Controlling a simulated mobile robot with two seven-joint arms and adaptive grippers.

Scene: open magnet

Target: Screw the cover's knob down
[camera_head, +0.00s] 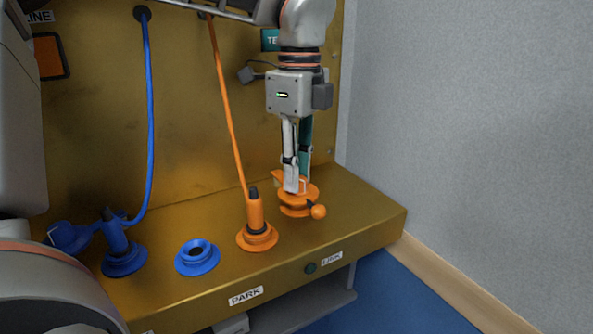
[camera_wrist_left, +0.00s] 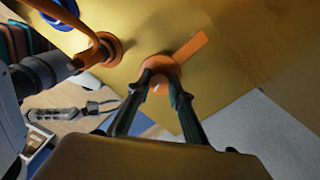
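The orange cover (camera_head: 297,208) sits on the brass bench at the right end, with a round ball-ended piece sticking out at its right. My left gripper (camera_head: 297,188) points straight down over it. In the left wrist view its two fingers (camera_wrist_left: 163,82) stand on either side of the orange knob (camera_wrist_left: 160,68) and appear closed on it. An orange flat tab (camera_wrist_left: 190,48) reaches out from the cover. The fingers hide part of the knob.
An orange plug (camera_head: 256,215) with its hose stands left of the cover. Farther left are an empty blue ring socket (camera_head: 197,257) and a blue plug (camera_head: 118,247) with a blue hose. A grey wall (camera_head: 460,130) bounds the right. The bench front (camera_head: 385,237) drops away.

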